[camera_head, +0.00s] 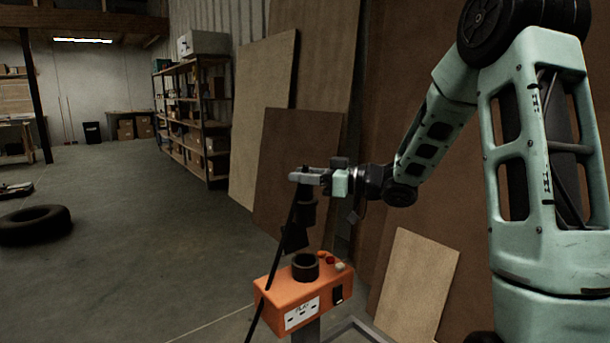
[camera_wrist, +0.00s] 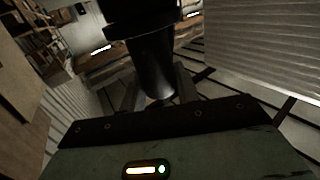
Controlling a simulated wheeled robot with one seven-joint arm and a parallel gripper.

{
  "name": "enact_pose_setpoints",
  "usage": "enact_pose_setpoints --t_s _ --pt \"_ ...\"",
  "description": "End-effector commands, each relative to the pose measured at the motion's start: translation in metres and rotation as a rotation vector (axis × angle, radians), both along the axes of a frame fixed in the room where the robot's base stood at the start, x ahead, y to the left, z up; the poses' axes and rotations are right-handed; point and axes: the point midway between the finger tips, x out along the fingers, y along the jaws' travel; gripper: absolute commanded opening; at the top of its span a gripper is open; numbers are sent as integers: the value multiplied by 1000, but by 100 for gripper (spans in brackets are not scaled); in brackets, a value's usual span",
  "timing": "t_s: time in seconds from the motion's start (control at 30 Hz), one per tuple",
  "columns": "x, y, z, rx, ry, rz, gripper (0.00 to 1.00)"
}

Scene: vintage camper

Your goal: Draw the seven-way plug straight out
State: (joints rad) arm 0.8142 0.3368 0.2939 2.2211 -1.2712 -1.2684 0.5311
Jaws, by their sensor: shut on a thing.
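The black seven-way plug (camera_head: 296,237) hangs below my gripper (camera_head: 300,177) in the head view, a little above the round black socket (camera_head: 306,267) on top of the orange box (camera_head: 292,296). Its lower end looks clear of the socket, with a small gap. My gripper is shut on the plug's upper part. A black cable (camera_head: 272,277) runs from the plug down past the left side of the box. In the wrist view the plug (camera_wrist: 153,62) stands between the two fingers. Its far end is cut off by the frame there.
Small red and pale knobs (camera_head: 331,261) sit beside the socket, and a black switch (camera_head: 337,295) is on the box's front. Wooden panels (camera_head: 290,165) lean on the wall close behind my gripper. The floor to the left is open, with a tire (camera_head: 35,224) lying there.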

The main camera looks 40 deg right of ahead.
Motion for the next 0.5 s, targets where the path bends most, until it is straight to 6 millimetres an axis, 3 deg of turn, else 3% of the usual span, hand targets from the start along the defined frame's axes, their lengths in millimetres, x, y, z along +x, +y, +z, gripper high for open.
enact_pose_setpoints --t_s 0.5 --pt "0 0 -13 1 -1 0 0"
